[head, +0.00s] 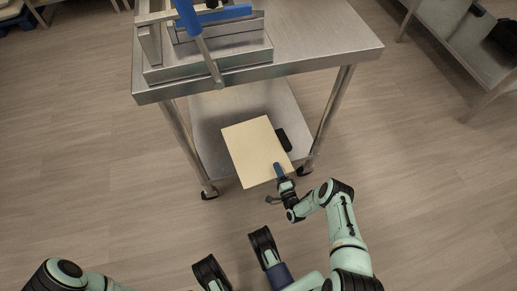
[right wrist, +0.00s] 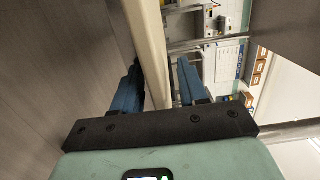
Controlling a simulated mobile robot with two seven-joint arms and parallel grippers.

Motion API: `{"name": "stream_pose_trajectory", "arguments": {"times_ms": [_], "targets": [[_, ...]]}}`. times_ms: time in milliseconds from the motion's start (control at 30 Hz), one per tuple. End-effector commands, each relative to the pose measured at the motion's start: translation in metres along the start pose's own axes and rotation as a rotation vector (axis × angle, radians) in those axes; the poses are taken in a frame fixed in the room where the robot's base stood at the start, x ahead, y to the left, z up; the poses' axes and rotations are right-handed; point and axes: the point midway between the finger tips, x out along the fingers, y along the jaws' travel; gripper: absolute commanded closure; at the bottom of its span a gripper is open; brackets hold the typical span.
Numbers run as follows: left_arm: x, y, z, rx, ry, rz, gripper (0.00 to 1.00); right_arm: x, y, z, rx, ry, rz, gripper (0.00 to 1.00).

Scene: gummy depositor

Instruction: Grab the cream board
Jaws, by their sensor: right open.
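The cream board (head: 257,148) lies on the lower shelf of the metal cart, its near edge sticking out past the shelf's front. My right gripper (head: 280,171) is at the board's near right corner. In the right wrist view, the cream board (right wrist: 152,45) shows edge-on as a thick pale strip. It runs between the two blue fingers of my right gripper (right wrist: 158,85), which stand apart on either side of it. A gap shows on the right finger's side; contact on the other side is unclear. My left gripper is out of view.
The metal cart's top (head: 310,35) overhangs the lower shelf (head: 209,119). A metal press with a blue-handled lever (head: 203,50) stands on top. A small black object (head: 283,140) sits beside the board's right edge. Cart legs (head: 333,115) flank the shelf opening. The floor in front is clear.

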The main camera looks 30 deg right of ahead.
Motion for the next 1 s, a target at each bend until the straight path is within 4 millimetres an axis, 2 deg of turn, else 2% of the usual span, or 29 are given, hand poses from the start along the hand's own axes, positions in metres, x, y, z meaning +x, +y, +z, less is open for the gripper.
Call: {"name": "stream_pose_trajectory", "arguments": {"times_ms": [67,100,167,200,1000], "targets": [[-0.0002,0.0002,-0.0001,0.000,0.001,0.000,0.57,-0.0002,-0.0001,0.0000,0.000,0.000,0.000,0.61],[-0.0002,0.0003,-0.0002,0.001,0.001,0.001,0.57,-0.0002,-0.0001,0.0000,0.000,0.000,0.000,0.74],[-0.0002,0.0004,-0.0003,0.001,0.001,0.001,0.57,-0.0003,-0.0001,-0.0001,0.000,0.000,0.000,0.93],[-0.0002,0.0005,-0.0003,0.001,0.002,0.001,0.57,-0.0004,-0.0001,0.0000,0.000,0.000,0.000,1.00],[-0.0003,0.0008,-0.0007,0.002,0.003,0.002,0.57,-0.0006,-0.0001,0.0000,-0.001,0.000,-0.001,1.00]]}}
